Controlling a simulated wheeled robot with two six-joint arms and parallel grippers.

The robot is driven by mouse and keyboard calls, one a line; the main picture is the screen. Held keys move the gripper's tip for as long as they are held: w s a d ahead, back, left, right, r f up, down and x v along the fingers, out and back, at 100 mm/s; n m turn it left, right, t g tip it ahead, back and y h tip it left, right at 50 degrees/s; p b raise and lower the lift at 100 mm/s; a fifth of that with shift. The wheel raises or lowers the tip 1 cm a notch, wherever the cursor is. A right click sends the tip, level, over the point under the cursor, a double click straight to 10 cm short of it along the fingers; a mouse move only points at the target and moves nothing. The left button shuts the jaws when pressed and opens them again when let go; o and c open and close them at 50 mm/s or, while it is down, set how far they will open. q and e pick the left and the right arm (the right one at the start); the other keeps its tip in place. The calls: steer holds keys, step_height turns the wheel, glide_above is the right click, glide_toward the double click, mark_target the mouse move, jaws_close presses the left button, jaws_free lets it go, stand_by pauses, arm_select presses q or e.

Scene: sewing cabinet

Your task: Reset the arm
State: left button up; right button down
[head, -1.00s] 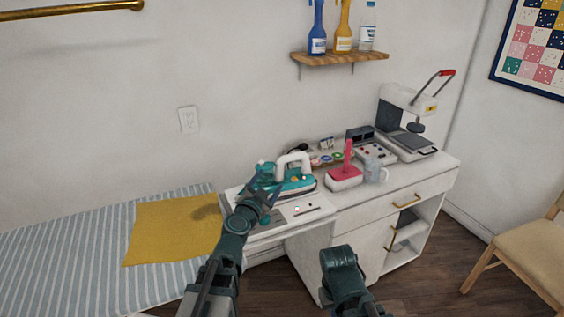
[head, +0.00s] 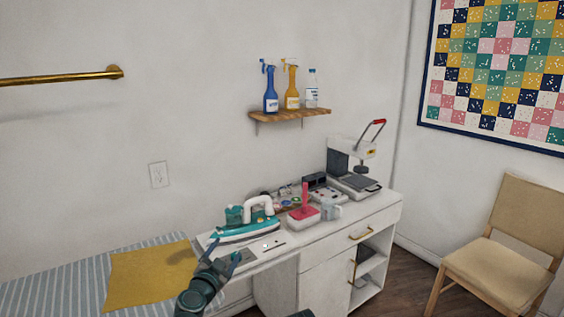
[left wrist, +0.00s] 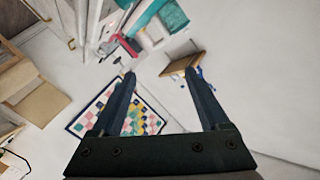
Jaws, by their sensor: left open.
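My left gripper (head: 224,262) is open and empty in the head view, in front of the teal and white iron (head: 246,226) and above the near left end of the cabinet top. In the left wrist view its two fingers (left wrist: 158,68) are spread apart with nothing between them. Of my right arm, only a small dark part shows at the bottom edge of the head view; its gripper is not visible.
A yellow cloth (head: 150,275) lies on the striped board (head: 60,295). A chair (head: 505,250) stands at right.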

arm_select(q)
steer(key=s+d+f+n+g+h, duration=0.1)
steer(key=s+d+f+g, duration=0.35)
steer(key=f, duration=0.25)
steer(key=s+d+f+n+g+h, duration=0.1)
steer(key=s+d+f+g, duration=0.3)
steer(key=f, duration=0.3)
steer(key=s+a+f+n+g+y, duration=0.2)
steer(key=s+a+f+n+g, duration=0.15)
steer(key=s, duration=0.25)
steer(key=s+a+f+n+g+y, duration=0.3)
steer(key=s+a+g, duration=0.1)
steer(key=s+a, duration=0.1)
steer(key=s+d+r+m+g+y+p, duration=0.1)
steer(key=s+d+r+m+p, duration=0.2)
steer(key=s+d+r+p, duration=0.3)
steer(key=d+r+p, duration=0.1)
steer(key=d, duration=0.3)
steer(key=shift+s+d+r, duration=0.15)
steer(key=shift+s+r, duration=0.05)
steer(key=shift+s, duration=0.05)
arm_select(e)
step_height(320, 180, up, 7)
steer(key=shift+w, duration=0.25)
arm_select(q)
steer(key=shift+f+m, duration=0.1)
steer(key=shift+m, duration=0.15)
